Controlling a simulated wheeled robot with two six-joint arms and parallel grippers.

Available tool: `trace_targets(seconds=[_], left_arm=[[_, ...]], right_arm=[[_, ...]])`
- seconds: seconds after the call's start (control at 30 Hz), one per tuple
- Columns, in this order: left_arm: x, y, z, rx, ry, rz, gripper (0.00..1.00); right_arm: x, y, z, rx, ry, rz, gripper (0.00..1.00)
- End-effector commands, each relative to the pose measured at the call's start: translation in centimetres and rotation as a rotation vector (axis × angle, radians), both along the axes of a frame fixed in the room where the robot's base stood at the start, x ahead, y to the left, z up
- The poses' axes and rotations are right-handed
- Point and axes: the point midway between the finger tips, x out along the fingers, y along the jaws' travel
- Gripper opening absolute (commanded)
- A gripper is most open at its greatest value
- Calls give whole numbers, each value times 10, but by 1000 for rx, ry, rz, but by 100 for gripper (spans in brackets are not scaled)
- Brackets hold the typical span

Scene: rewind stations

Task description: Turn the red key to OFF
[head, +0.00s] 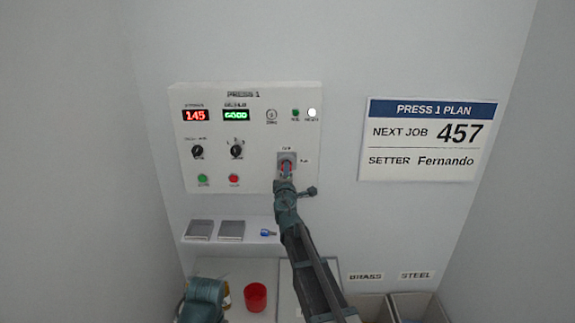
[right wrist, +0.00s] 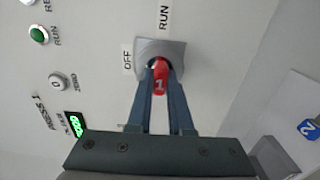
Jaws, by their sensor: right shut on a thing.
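The red key (head: 286,166) sits in the square grey key switch (head: 280,157) at the lower right of the PRESS 1 panel. In the right wrist view the red key (right wrist: 160,78) carries a "1". The OFF label (right wrist: 127,58) is left of the switch there and the RUN label (right wrist: 164,17) is above it. My right gripper (right wrist: 160,72) is shut on the red key, one finger on each side. I cannot tell exactly which label the key points to. My left arm shows only partly at the bottom; its fingers are not visible.
The panel (head: 215,165) also bears displays, knobs, lamps and buttons. A blue key (head: 267,233) lies on the shelf below, beside two grey pads. A red cup (head: 255,297) stands lower down. Bins labelled BRASS and STEEL are at the lower right. A plan sign (head: 428,140) hangs right.

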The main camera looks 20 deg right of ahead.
Motion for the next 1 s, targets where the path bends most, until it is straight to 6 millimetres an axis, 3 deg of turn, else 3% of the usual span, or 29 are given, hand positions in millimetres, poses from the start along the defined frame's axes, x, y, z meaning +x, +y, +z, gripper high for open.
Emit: trace_targets(seconds=[0.57,1.0], left_arm=[[0,0,0,0,0,0,0],[0,0,1,0,0,0,0]], right_arm=[[0,0,0,-20,6,1,0],[-1,-1,0,-515,148,-1,0]])
